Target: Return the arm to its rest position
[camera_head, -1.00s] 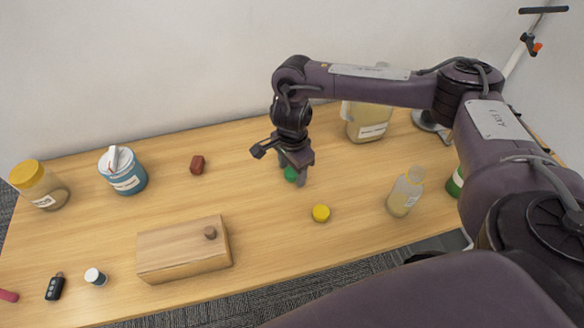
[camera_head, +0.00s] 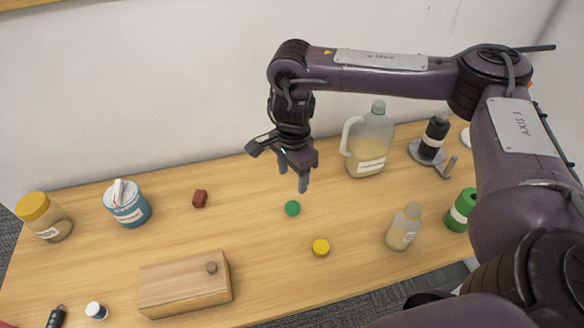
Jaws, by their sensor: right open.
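My right arm (camera_head: 380,75) reaches in from the right across the back of the table. Its gripper (camera_head: 293,183) points down, open and empty, above the table. A green cap (camera_head: 292,208) lies on the table just below the fingertips, apart from them. A yellow cap (camera_head: 320,247) lies nearer the front. My left gripper is not in view.
A wooden box (camera_head: 185,285) stands front left. A jug (camera_head: 368,142), a clear bottle (camera_head: 404,228), a green container (camera_head: 460,210) and a dark bottle (camera_head: 435,134) stand at right.

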